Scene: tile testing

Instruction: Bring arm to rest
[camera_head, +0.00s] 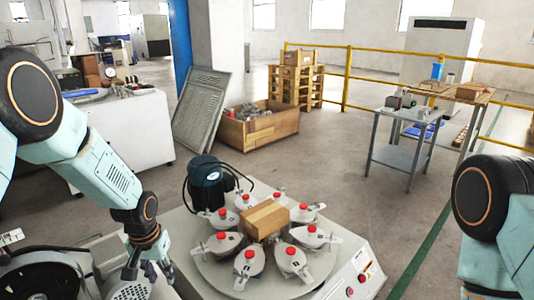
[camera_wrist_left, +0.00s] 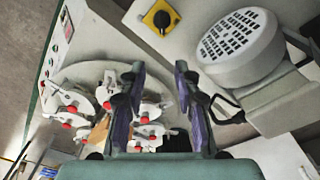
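My left arm comes in from the left in the head view and hangs down. Its gripper (camera_head: 146,264) is at the left side of the testing machine (camera_head: 345,265), beside the round plate. In the left wrist view, the two purple-and-black fingers of my left gripper (camera_wrist_left: 160,78) are spread apart with nothing between them. My right arm shows only as an upper part at the right edge of the head view; its gripper is out of the picture.
The machine's plate (camera_head: 212,270) carries several red-knobbed clamps and a cardboard box (camera_head: 264,219). A dark motor (camera_head: 206,180) stands behind it. Another machine (camera_head: 40,275) is at lower left. A wooden crate (camera_head: 262,130) and a grey table (camera_head: 395,158) stand farther back, with open floor between.

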